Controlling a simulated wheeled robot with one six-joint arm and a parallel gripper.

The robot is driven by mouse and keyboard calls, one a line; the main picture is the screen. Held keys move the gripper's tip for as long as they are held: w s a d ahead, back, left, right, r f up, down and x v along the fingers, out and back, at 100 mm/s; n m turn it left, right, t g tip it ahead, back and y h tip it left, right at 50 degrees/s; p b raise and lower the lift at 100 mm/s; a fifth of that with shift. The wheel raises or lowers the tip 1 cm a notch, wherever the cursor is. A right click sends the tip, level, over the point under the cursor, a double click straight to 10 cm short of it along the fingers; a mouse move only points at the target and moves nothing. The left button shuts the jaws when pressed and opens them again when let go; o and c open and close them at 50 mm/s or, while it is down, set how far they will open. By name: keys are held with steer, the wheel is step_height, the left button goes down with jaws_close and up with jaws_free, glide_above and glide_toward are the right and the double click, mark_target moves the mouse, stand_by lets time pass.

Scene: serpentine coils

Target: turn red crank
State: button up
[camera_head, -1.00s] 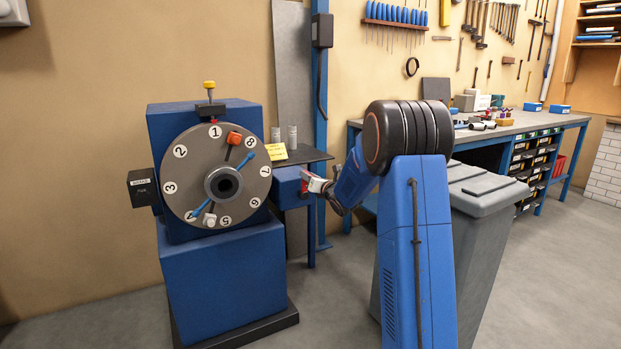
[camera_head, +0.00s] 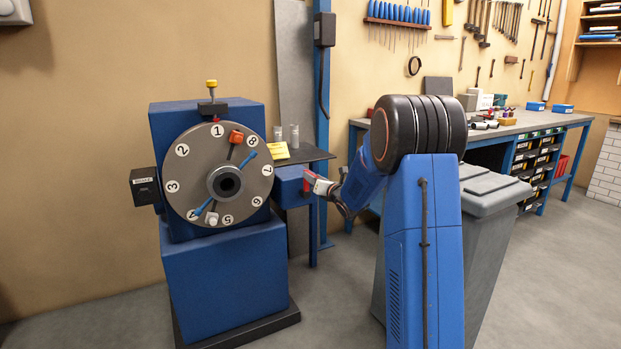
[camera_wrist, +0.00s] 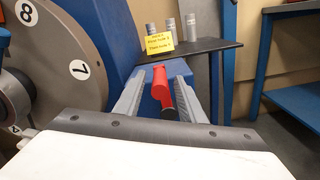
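The red crank (camera_head: 307,183) is on the right side of the blue machine, on a blue box (camera_head: 288,187). In the wrist view the crank (camera_wrist: 160,83) is a red arm with a dark handle (camera_wrist: 168,112) pointing towards me. My gripper (camera_wrist: 161,80) is open, with one finger on each side of the crank. A gap shows left of the handle; the right finger is close to it, and I cannot tell whether they touch. In the head view my gripper (camera_head: 320,186) is small, at the crank, partly hidden by my arm.
A dark shelf (camera_head: 306,154) holds grey cylinders and a yellow note (camera_head: 278,150). A grey bin (camera_head: 490,230) and a workbench (camera_head: 520,125) stand right. Floor is clear in front.

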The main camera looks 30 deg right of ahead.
steer(key=s, duration=1.4)
steer(key=shift+s+d, duration=0.2)
steer(key=shift+s, duration=0.05)
steer(key=shift+a, duration=0.1)
steer(key=s+a+f+m+g, duration=0.2)
steer(key=s+a+m+g, duration=0.2)
steer(key=s, duration=1.1)
steer(key=s+a+f+m+g, duration=0.2)
steer(key=s+a+m+g, duration=0.2)
steer(key=s+a+m, duration=0.6)
steer(key=s+a+f+m+g, duration=0.2)
steer(key=s+a+m+g, duration=0.3)
steer(key=s+m, duration=1.3)
steer(key=s+a, duration=0.1)
steer(key=a, duration=0.2)
steer(key=shift+s+f+h, duration=0.25)
steer(key=shift+s+h, duration=0.05)
steer(key=shift+s, duration=0.05)
